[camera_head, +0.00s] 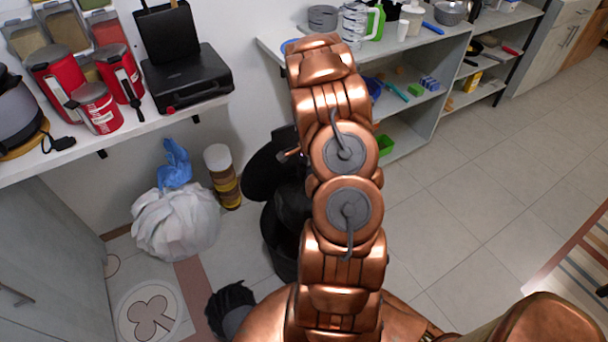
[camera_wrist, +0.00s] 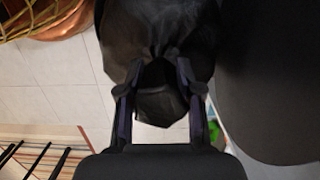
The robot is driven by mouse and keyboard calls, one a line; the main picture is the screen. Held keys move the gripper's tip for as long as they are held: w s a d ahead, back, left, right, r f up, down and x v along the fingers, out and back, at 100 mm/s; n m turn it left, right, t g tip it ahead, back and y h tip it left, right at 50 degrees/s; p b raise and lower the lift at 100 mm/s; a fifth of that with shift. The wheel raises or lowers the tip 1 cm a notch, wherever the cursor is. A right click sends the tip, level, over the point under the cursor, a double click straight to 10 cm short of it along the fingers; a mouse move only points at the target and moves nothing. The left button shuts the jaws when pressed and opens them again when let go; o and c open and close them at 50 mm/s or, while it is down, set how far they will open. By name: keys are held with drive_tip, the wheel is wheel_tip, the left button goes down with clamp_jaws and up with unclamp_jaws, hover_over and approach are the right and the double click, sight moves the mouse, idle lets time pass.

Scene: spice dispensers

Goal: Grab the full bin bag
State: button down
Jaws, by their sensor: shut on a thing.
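A black bin bag (camera_wrist: 158,28) fills the top middle of the wrist view, its gathered neck between the fingers of my gripper (camera_wrist: 158,78). The fingers are shut on this neck, with a loose black flap (camera_wrist: 162,108) below it. How much of the bag is inside the bin cannot be told.
A white bag with a blue top (camera_head: 176,222) sits on the floor at left, beside a stacked jar (camera_head: 222,178). A counter (camera_head: 150,118) holds red canisters and a black appliance. Grey shelves (camera_head: 420,100) stand behind my arm. Tiled floor (camera_head: 450,220) at right is clear.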

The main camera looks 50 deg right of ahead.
drive_tip(key=shift+r+p, duration=1.35)
drive_tip(key=shift+r, duration=0.25)
drive_tip(key=shift+w, duration=0.1)
